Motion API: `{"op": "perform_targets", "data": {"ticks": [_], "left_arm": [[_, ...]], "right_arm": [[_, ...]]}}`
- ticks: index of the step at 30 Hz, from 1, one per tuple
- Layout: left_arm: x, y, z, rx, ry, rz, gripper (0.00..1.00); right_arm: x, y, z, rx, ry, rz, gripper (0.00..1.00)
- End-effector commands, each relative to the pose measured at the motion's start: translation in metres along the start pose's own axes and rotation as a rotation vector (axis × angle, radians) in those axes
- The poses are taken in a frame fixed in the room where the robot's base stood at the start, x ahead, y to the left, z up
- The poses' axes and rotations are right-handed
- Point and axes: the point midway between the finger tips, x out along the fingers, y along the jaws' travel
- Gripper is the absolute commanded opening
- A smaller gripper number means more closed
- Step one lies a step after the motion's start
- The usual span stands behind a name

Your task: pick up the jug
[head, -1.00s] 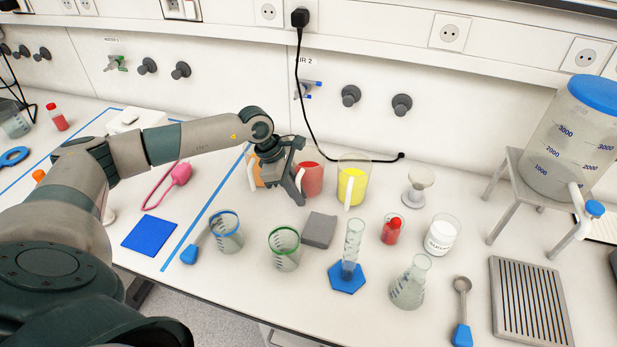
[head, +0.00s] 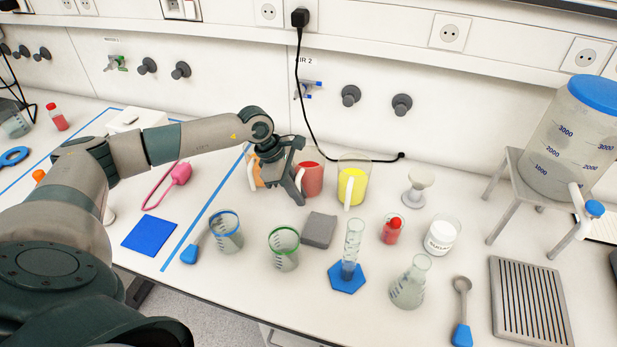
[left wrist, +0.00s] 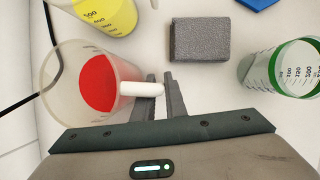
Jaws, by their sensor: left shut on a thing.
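The clear jug with red liquid (head: 312,180) stands on the bench near the back wall. My left gripper (head: 299,184) is at its left side in the head view and hides part of it. In the left wrist view the same jug (left wrist: 85,85) shows from above, its white handle (left wrist: 140,89) reaching to my left gripper's fingers (left wrist: 163,92), which are shut on the handle. A jug with yellow liquid (head: 354,180) stands to its right. A jug with orange contents (head: 254,172) is partly hidden behind my left gripper. My right gripper is not in view.
In front stand a blue-rimmed beaker (head: 226,234), a green-rimmed beaker (head: 284,248), a grey block (head: 319,230) and a measuring cylinder (head: 352,245). A black cable (head: 318,115) hangs behind the jugs. A large tank (head: 570,135) stands on a raised stand at right.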

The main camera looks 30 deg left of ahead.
Motion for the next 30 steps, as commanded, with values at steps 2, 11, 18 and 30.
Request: {"op": "perform_targets", "data": {"ticks": [2,11,18,30], "left_arm": [[0.000,0.000,0.000,0.000,0.000,0.000,0.00],[0.000,0.000,0.000,0.000,0.000,0.000,0.00],[-0.001,0.001,0.001,0.001,-0.002,0.003,0.00],[-0.028,0.003,0.012,0.003,-0.003,0.007,0.00]], "right_arm": [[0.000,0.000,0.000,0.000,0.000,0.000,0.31],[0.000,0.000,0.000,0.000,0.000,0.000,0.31],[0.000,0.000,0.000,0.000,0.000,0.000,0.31],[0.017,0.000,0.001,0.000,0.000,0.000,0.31]]}}
